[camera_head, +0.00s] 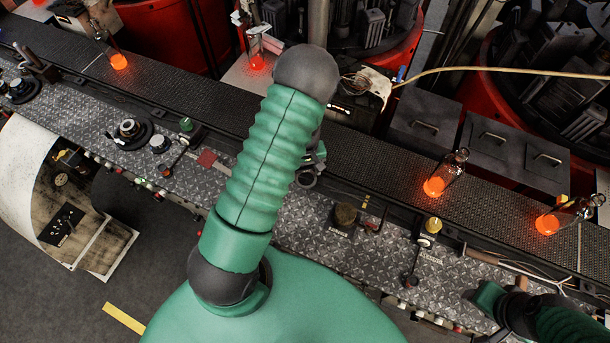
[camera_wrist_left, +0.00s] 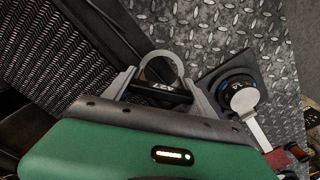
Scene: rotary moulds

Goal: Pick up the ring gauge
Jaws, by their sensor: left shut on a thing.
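The ring gauge (camera_wrist_left: 161,70) shows in the left wrist view as a grey metal ring with a dark handle marked A27. My left gripper (camera_wrist_left: 160,91) is shut on its handle, one finger on each side, with the ring beyond the fingers. The diamond-plate deck lies behind the ring; I cannot tell whether the gauge touches it.
A dark conveyor (camera_head: 390,150) runs behind the diamond-plate deck (camera_head: 85,115) and carries glowing glass bottles (camera_head: 436,184). Dials, knobs and levers stand on the deck.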

